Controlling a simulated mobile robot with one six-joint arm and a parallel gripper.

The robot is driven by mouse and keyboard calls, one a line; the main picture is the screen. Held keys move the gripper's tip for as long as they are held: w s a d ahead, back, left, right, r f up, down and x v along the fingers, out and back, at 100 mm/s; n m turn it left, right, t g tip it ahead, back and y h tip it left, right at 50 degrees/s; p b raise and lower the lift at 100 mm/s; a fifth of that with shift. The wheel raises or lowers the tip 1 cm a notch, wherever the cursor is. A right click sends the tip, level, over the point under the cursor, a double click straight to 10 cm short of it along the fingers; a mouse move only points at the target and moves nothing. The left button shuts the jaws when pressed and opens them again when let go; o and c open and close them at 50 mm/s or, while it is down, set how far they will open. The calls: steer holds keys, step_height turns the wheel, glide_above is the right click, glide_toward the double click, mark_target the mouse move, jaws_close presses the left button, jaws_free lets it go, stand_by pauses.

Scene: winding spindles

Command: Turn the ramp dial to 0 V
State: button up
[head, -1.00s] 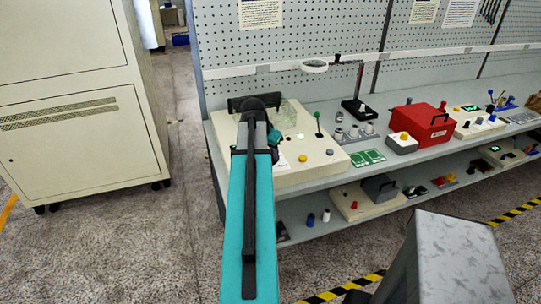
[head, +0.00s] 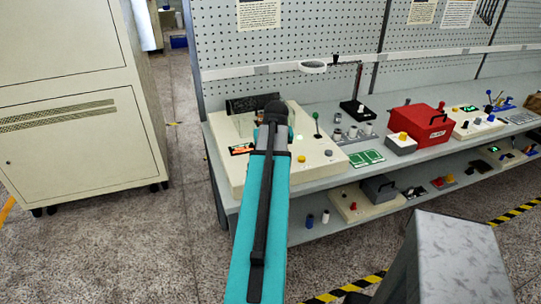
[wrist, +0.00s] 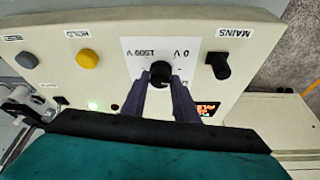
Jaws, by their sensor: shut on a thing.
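The ramp dial (wrist: 160,74) is a black knob on a white plate in the wrist view. The plate is marked 0 V and 1500 V and appears upside down. My gripper (wrist: 160,84) has its two dark fingers shut on the dial, one on each side. I cannot tell where the dial's pointer stands. The dial belongs to a cream control box (head: 318,166), which sits on the bench in the head view. There my own arm hides the dial and my fingertips.
In the wrist view, a black MAINS knob (wrist: 218,65) is right of the dial. A yellow HOLD button (wrist: 88,59) and a grey button (wrist: 27,60) are to its left.

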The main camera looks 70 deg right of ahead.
steer(key=n, duration=0.2)
steer(key=n+t+y, duration=0.1)
steer(key=n, duration=0.1)
steer(key=n+b, duration=0.1)
steer(key=n, duration=0.1)
steer(key=shift+d+t+y, duration=0.3)
steer(key=shift+d+y, duration=0.05)
steer(key=shift+y, duration=0.05)
steer(key=shift+s+n+t+y+b, duration=0.15)
steer(key=shift+n+y+b, duration=0.25)
steer(key=shift+n, duration=0.85)
steer(key=shift+w+n+t+y+b, duration=0.15)
steer(key=shift+n+y+b, duration=0.25)
steer(key=shift+n, duration=0.85)
steer(key=shift+s, duration=0.15)
steer(key=o, duration=1)
steer(key=shift+o, duration=0.2)
steer(key=shift+v, duration=1.05)
steer(key=b+v, duration=0.2)
steer(key=v, duration=0.9)
steer(key=shift+r+b, duration=0.35)
steer(key=shift+b, duration=0.05)
steer(key=shift+s+d, duration=0.1)
